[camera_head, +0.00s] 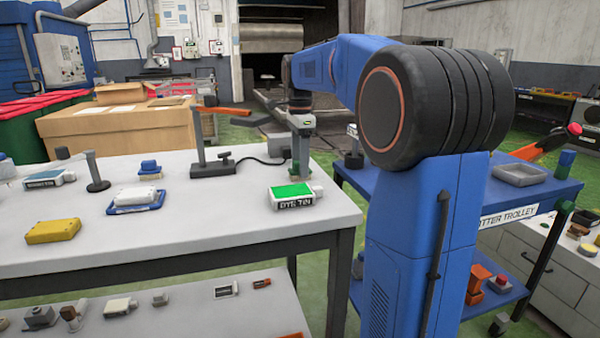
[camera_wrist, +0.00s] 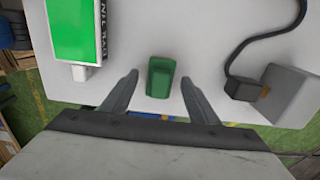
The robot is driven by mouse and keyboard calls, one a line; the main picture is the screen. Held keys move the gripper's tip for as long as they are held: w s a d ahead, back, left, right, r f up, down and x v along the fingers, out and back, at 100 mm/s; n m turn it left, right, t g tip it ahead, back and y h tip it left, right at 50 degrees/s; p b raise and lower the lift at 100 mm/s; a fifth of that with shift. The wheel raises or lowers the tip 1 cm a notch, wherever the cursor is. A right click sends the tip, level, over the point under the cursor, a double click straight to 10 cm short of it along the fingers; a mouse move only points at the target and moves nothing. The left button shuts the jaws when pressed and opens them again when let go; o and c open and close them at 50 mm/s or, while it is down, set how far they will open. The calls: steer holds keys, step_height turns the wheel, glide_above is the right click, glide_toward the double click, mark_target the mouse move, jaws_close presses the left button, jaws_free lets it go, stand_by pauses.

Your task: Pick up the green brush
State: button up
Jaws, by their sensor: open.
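A small green block-like thing, which I take to be the green brush (camera_wrist: 160,78), stands on the white table top near its edge in the wrist view. My gripper (camera_wrist: 159,82) is open, with one finger on each side of it and a gap on both sides. Nothing is held. In the head view my gripper (camera_head: 302,160) points down over the table's right end. The brush is mostly hidden behind it there, and the height of the fingertips above the table is hard to tell.
A green-topped dye tin (camera_head: 292,195) stands close to the gripper; it also shows in the wrist view (camera_wrist: 74,28). A grey block with a black cable (camera_wrist: 290,92) lies on the other side. A blue trolley (camera_head: 545,190) stands to the right. The table's front middle is clear.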

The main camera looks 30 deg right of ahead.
steer(key=c, duration=1.1)
steer(key=shift+c, duration=0.2)
step_height(320, 180, up, 10)
steer(key=shift+r, duration=0.1)
steer(key=o, duration=0.5)
steer(key=c, duration=0.4)
